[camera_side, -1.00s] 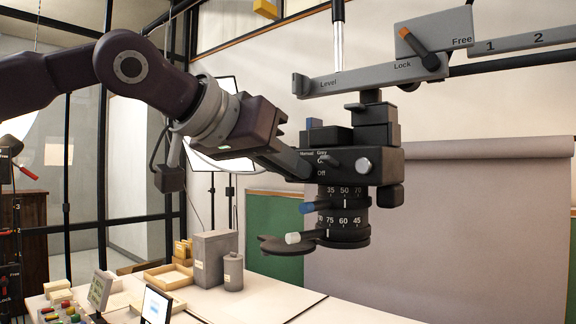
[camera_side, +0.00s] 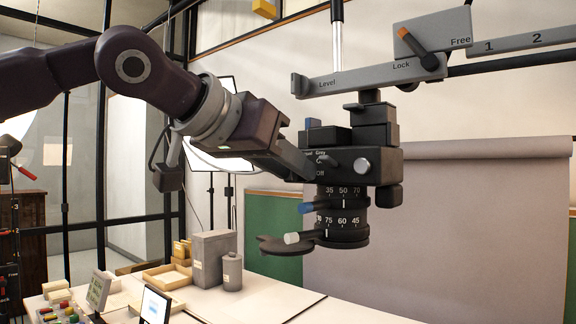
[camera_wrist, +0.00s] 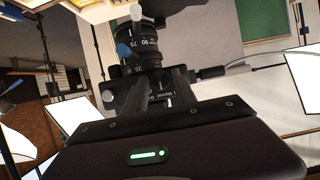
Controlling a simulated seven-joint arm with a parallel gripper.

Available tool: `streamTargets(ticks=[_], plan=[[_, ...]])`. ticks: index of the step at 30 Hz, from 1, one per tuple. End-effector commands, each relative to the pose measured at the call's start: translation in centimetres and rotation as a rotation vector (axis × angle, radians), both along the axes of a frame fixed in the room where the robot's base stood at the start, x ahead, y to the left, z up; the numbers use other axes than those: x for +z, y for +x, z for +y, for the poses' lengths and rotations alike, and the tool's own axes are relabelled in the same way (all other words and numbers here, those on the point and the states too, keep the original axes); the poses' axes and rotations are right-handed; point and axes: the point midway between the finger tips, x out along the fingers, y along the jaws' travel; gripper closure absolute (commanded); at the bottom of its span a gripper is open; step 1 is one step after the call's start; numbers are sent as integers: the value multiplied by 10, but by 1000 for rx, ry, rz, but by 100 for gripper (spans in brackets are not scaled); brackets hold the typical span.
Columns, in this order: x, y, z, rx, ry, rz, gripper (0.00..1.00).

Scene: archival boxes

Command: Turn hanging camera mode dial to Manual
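The black hanging camera (camera_side: 378,160) hangs from a grey bracket, its lens ring (camera_side: 343,222) pointing down. In the wrist view the two fingers of my gripper (camera_wrist: 160,82) stand apart in front of the camera body (camera_wrist: 117,88). Contact with the dial cannot be told.
A silver round knob (camera_side: 361,165) sits right of the dial. Blue-tipped (camera_side: 306,208) and white-tipped (camera_side: 291,238) levers stick out from the lens below. The grey bracket (camera_side: 350,80) with an orange-handled lock lever (camera_side: 416,42) is above. Boxes (camera_side: 211,257) stand on the table below.

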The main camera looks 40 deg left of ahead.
Motion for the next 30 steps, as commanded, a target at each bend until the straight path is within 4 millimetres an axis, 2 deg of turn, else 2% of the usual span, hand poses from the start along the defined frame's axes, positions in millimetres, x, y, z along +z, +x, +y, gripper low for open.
streamTargets(ticks=[5, 12, 17, 30], plan=[[1, -2, 0, 0, 0, -1, 67], [19, -44, 0, 0, 0, -4, 67], [26, -63, 0, 0, 0, -1, 67], [27, -65, 0, 0, 0, 0, 67]])
